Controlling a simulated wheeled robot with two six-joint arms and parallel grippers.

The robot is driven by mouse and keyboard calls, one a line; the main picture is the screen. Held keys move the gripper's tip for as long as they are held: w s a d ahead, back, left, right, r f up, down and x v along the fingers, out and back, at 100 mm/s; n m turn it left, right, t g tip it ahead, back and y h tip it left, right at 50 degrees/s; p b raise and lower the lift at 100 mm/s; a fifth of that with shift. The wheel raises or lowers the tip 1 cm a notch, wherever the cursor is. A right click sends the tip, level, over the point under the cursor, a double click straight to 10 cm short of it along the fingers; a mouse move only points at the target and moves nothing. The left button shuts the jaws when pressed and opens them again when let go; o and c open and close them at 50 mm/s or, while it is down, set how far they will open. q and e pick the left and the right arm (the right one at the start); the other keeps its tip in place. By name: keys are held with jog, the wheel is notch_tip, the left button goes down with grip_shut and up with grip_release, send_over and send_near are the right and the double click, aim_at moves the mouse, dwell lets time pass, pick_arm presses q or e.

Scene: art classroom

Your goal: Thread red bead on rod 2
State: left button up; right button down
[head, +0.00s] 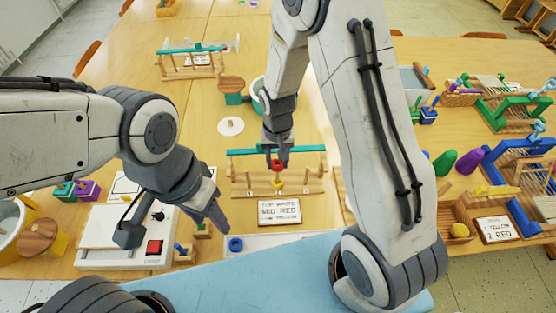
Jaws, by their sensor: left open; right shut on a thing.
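The red bead (277,166) is between the fingertips of my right gripper (277,156), which is shut on it. It is in front of a wooden rack (240,184) with a teal top bar (304,150). A yellow bead (278,183) shows just below the red one, low at the rack. The rod is too small and too hidden to tell whether the red bead is around it or only above it. A card (279,211) in front reads top white, mid red, low yellow. My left gripper (217,222) is open and empty, left of the card.
A white device with a red button (154,247) stands at the left under my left arm. A blue ring (236,245) lies near the front edge. A white disc (231,126) lies behind the rack. Coloured racks (521,160) crowd the right side.

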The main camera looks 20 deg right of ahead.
jog(key=shift+f, duration=0.15)
jog(key=shift+f+b, duration=0.4)
jog(key=shift+f, duration=0.05)
jog(key=shift+f, duration=0.45)
dwell(1.2)
dwell(0.4)
jog(key=shift+c, duration=1.8)
grip_release()
notch_tip(320, 180, up, 10)
jog(key=shift+r+b, duration=0.25)
jog(key=shift+b, duration=0.15)
